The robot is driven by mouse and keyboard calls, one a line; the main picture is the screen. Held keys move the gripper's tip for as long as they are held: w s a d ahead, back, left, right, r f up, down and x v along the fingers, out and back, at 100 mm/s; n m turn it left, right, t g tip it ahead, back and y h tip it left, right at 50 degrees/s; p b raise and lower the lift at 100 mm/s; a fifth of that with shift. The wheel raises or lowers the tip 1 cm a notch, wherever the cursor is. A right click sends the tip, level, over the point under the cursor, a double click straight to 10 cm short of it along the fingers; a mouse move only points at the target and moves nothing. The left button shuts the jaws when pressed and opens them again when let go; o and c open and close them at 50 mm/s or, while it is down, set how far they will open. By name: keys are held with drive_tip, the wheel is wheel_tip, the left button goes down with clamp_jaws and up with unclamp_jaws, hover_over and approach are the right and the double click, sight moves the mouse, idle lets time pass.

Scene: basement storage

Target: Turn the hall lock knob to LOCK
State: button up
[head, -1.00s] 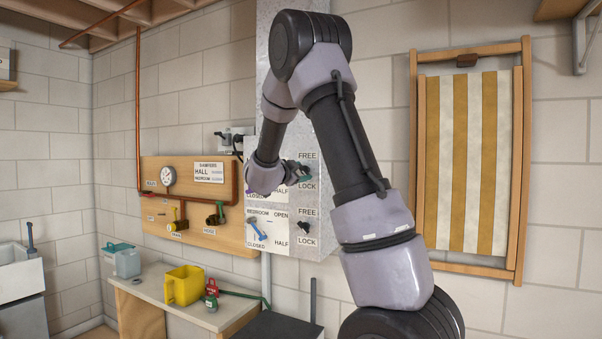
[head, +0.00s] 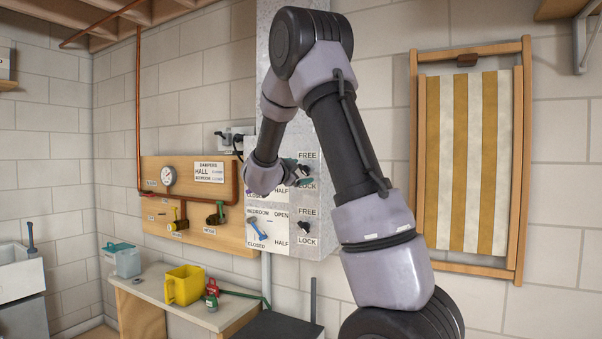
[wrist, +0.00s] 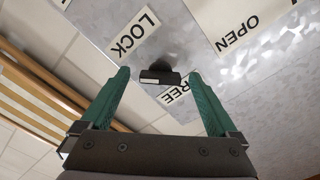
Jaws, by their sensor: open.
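The hall lock knob (wrist: 160,76) is a small black bar on the grey metal panel. In the wrist view it sits between the LOCK label (wrist: 133,35) and the FREE label (wrist: 176,95). My gripper (wrist: 159,75) is open, with one green finger on each side of the knob in the picture. Gaps show on both sides; I cannot tell how deep the fingers reach around it. In the head view my gripper (head: 299,173) is at the upper FREE (head: 307,155) and LOCK labels, and it mostly hides the knob.
A lower black lock knob (head: 303,227) and a blue bedroom lever (head: 259,228) are just below on the panel (head: 310,110). A wooden board (head: 190,165) with gauge and valves is to the left. A folded striped deck chair (head: 467,160) hangs on the right.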

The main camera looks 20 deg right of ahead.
drive_tip(key=v, duration=1)
drive_tip(key=s+a+r+n+t+y, duration=0.2)
drive_tip(key=s+a+r+n+y, duration=0.2)
drive_tip(key=s+a+n+y, duration=0.9)
drive_tip(key=s+d+f+n+g+y, duration=0.1)
drive_tip(key=s+d+f+g, duration=0.1)
drive_tip(key=s, duration=0.6)
drive_tip(key=s+d+f+n+g+y, duration=0.1)
drive_tip(key=s+f+g, duration=0.3)
drive_tip(key=s, duration=0.5)
wheel_tip(320, 180, down, 2)
drive_tip(key=shift+d+f+y, duration=0.1)
drive_tip(key=shift+d+y, duration=0.45)
drive_tip(key=shift+y, duration=0.05)
